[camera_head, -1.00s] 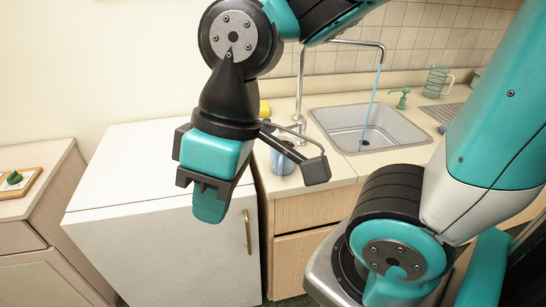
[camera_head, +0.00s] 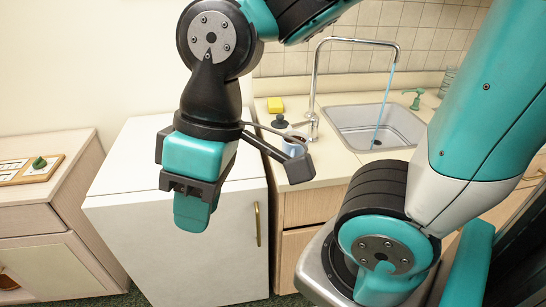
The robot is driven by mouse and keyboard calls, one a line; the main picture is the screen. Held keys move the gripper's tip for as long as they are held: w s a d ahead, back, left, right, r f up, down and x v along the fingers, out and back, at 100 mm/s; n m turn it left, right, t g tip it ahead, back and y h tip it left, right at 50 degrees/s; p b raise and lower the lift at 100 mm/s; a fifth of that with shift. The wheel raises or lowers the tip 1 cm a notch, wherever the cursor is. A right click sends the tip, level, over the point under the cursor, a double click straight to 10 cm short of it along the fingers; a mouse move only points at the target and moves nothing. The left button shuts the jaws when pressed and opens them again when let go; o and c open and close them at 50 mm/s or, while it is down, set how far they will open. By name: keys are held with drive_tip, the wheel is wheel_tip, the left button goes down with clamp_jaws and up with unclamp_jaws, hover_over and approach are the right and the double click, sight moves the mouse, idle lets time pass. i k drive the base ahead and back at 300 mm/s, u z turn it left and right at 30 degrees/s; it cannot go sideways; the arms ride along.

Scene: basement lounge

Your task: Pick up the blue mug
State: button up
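The blue mug (camera_head: 294,148) stands on the counter left of the sink, near the front edge. Its lower part is hidden behind a dark finger of my gripper (camera_head: 232,164). My gripper hangs in the foreground, mostly left of the mug in the picture. One finger is spread far out to the right and overlaps the mug in view; the other is largely hidden behind the teal housing. The gripper looks open, with nothing seen in it. It appears nearer to me than the mug, and I see no clear contact.
The sink (camera_head: 375,124) has a tall faucet (camera_head: 316,75) with blue water running. A yellow sponge (camera_head: 275,104) and a dark knobbed object (camera_head: 280,122) lie behind the mug. A white cabinet (camera_head: 140,180) stands left of the counter. A green soap pump (camera_head: 415,98) is right of the sink.

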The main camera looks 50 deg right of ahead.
sight(292, 149)
drive_tip(key=u, duration=0.3)
drive_tip(key=k, duration=0.7)
drive_tip(key=z, duration=0.95)
